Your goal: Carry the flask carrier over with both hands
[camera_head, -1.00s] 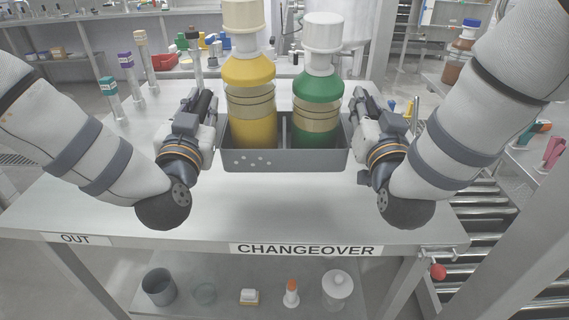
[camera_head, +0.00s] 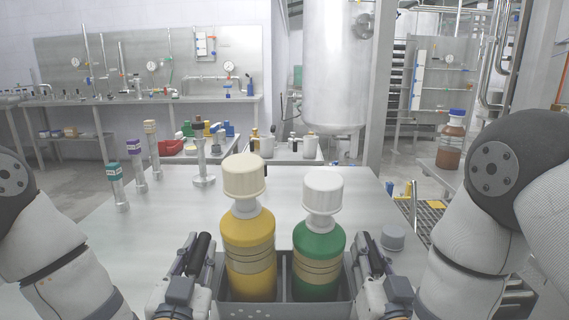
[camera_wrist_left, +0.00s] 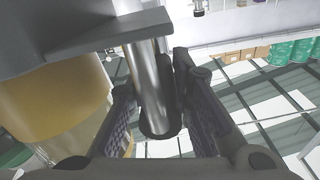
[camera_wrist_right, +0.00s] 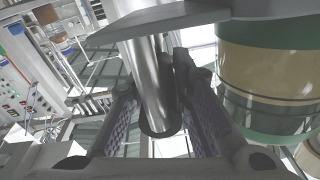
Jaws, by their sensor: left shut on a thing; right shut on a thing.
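The grey flask carrier (camera_head: 284,309) is at the bottom middle of the head view, its lower part cut off. It holds a yellow flask (camera_head: 248,262) with a cream cap on the left and a green flask (camera_head: 318,262) with a white cap on the right, both upright. My left gripper (camera_head: 195,262) is at the carrier's left end and my right gripper (camera_head: 370,262) at its right end. In the left wrist view the fingers (camera_wrist_left: 165,115) are shut around a metal handle post (camera_wrist_left: 150,85). The right wrist view shows the fingers (camera_wrist_right: 165,110) likewise around a post (camera_wrist_right: 150,80).
The steel table (camera_head: 130,240) has free room left of and beyond the carrier. Teal, purple and beige-topped tubes (camera_head: 134,160) stand along its left side, with a metal stand (camera_head: 203,170) farther back. A grey round lid-like piece (camera_head: 393,237) lies right of my right gripper.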

